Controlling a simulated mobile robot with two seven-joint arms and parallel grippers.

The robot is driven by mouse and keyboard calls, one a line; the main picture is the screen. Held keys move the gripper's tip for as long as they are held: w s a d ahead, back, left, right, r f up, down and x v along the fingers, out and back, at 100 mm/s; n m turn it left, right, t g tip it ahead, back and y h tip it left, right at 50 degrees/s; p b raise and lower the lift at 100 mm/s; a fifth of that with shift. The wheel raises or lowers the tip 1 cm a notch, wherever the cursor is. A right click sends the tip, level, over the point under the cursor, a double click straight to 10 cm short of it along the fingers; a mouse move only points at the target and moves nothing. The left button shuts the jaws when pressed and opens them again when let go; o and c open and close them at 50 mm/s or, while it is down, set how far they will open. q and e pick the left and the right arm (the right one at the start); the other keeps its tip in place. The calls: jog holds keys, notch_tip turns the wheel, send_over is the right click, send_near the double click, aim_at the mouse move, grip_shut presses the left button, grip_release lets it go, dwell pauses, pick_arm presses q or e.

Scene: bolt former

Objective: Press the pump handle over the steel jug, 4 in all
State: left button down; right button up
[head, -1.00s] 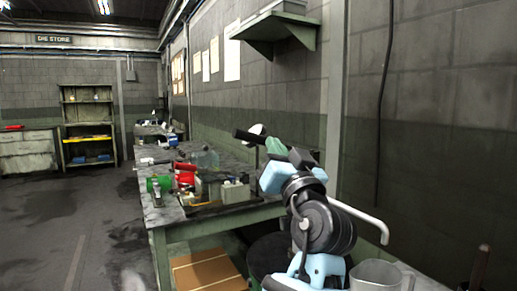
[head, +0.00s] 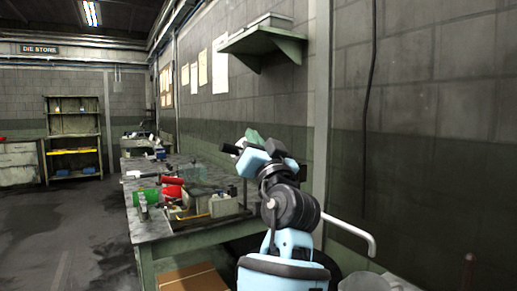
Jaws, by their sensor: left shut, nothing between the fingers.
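The steel jug (head: 364,284) stands at the bottom edge, mostly cut off, below a bent silver spout (head: 352,231). My left arm reaches up from the bottom centre. My left gripper (head: 252,143) is shut and empty at the arm's far end; its fingers are partly hidden by its own light-blue wrist. A black grip-like end (head: 231,149), perhaps the pump handle, shows just left of the gripper. I cannot tell whether they touch. The pump's body is hidden behind my arm. My right gripper is not in view.
A workbench (head: 160,228) runs along the wall at left, with a green cylinder (head: 149,196), a red item (head: 172,188) and other clutter. A cardboard sheet (head: 196,280) lies below it. A wall shelf (head: 262,41) is above. Open floor lies to the left.

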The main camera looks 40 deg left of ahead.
pick_arm(q)
jog(key=a, duration=0.1)
jog(key=a+f, duration=0.1)
jog(key=w+a+f, duration=0.1)
jog(key=a, duration=0.1)
jog(key=shift+w+a, duration=0.1)
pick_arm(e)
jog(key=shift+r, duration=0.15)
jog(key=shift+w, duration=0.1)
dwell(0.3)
